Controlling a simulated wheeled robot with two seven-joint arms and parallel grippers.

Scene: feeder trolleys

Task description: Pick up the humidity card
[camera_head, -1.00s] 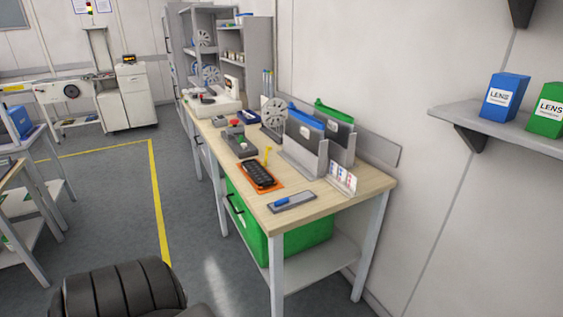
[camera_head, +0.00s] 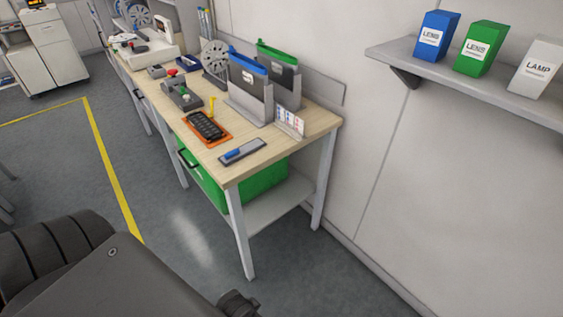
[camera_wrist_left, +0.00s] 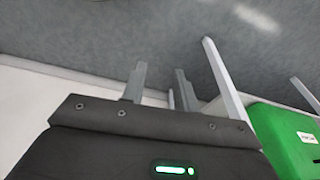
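A small white card rack with red and blue marks (camera_head: 290,122) stands near the front right of the wooden workbench (camera_head: 262,153). It looks like the place of the humidity card, but the print is too small to read. My left gripper (camera_wrist_left: 160,72) shows in the left wrist view with its two grey fingers apart and nothing between them. It is away from the card, with grey floor and bench legs beyond it. In the head view dark parts of my arm fill the lower left. My right gripper is not in view.
An orange tray (camera_head: 225,138) and a grey tray with a blue item (camera_head: 243,151) lie nearby. A green crate (camera_head: 262,180) sits below. A wall shelf (camera_head: 470,82) holds boxes.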

